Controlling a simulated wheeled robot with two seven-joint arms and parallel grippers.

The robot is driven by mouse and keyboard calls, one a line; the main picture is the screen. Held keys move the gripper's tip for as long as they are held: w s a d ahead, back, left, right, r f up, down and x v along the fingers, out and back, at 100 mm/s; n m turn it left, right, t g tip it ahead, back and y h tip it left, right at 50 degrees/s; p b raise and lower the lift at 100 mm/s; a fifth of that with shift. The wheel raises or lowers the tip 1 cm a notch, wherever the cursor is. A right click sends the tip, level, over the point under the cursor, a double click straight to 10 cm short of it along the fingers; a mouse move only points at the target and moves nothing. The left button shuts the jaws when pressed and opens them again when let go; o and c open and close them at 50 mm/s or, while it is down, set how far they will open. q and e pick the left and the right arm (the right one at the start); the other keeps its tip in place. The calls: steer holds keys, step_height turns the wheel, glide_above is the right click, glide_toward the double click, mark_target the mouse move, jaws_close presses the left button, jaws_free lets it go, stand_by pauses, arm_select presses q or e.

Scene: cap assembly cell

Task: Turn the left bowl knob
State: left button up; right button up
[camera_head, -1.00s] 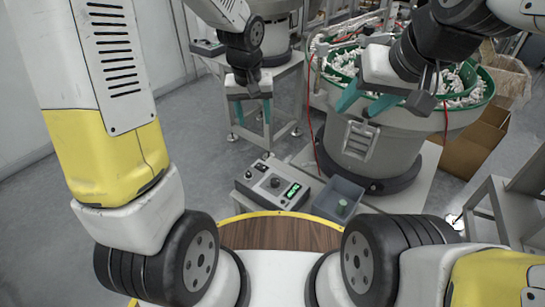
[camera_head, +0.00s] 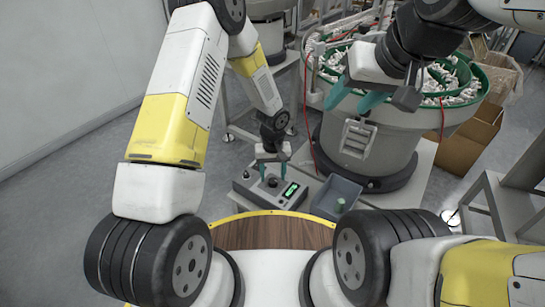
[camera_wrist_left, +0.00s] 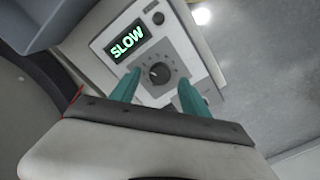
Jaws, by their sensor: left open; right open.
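The control box (camera_head: 264,195) stands low in front of the bowl feeder. Its black knob (camera_head: 272,182) sits beside a lit green display (camera_head: 290,192). In the left wrist view the knob (camera_wrist_left: 159,73) has a dial of marks around it, and the display (camera_wrist_left: 126,43) reads SLOW. My left gripper (camera_head: 272,172) is open above the box, with its teal fingers either side of the knob. In the left wrist view the left gripper's fingertips (camera_wrist_left: 158,83) flank the knob; I cannot tell whether they touch it. My right gripper (camera_head: 354,98) is open and empty in front of the bowl feeder.
The bowl feeder (camera_head: 365,150), with a green-rimmed bowl of white parts, stands behind. A cardboard box (camera_head: 465,145) is at right. A round wooden table (camera_head: 270,235) is nearest me.

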arm_select(q)
steer(key=shift+f, duration=1.05)
steer(key=shift+c, duration=0.4)
jaws_close()
